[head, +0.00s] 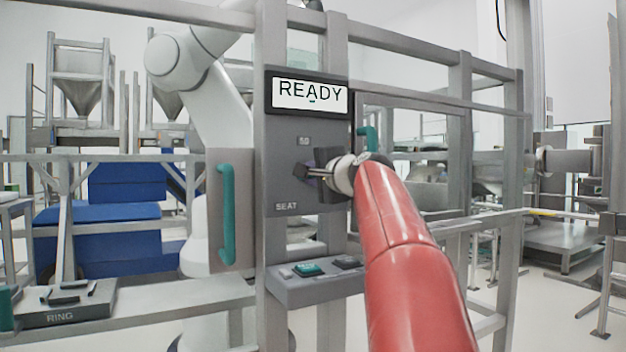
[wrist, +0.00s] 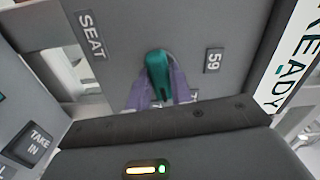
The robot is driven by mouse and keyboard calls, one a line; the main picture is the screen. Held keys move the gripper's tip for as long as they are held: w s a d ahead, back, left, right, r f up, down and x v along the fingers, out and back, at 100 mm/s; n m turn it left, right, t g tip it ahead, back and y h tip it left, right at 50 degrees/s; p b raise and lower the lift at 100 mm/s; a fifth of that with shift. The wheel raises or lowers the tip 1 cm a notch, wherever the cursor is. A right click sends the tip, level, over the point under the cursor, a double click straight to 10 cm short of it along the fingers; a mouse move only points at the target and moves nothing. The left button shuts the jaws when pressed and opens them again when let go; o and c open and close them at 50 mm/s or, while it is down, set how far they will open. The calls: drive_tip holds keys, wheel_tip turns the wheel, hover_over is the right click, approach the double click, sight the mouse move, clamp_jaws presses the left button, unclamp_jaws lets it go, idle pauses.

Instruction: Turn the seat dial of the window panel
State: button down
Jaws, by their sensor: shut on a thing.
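The window panel (head: 290,130) is a grey upright plate with a READY display (head: 309,95) at its top and the word SEAT (head: 286,207) low on its face. The seat dial (wrist: 158,72) is a teal knob on the panel face, seen in the wrist view. My gripper (wrist: 160,98) has its two purple fingers on either side of the dial, shut on it. In the head view my gripper (head: 305,173) reaches the panel from the right and hides the dial.
Below the panel is a ledge (head: 325,285) with a teal button (head: 308,269) and a grey one (head: 346,262). A grey door (head: 216,165) with a teal handle (head: 227,215) stands to the left. Frame posts (head: 458,130) rise at the right. A RING tray (head: 75,312) lies lower left.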

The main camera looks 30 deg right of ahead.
drive_tip(key=n+b, duration=0.2)
drive_tip(key=n, duration=0.4)
drive_tip(key=shift+f, duration=0.1)
drive_tip(key=shift+n, duration=0.3)
idle(0.3)
drive_tip(key=c, duration=1.2)
unclamp_jaws()
drive_tip(key=shift+c, duration=0.2)
drive_tip(key=shift+s, duration=0.1)
drive_tip(key=s+b, duration=0.2)
drive_tip(key=s, duration=0.5)
drive_tip(key=shift+s+b, duration=0.3)
drive_tip(key=shift+b, duration=0.1)
drive_tip(key=shift+d, duration=0.15)
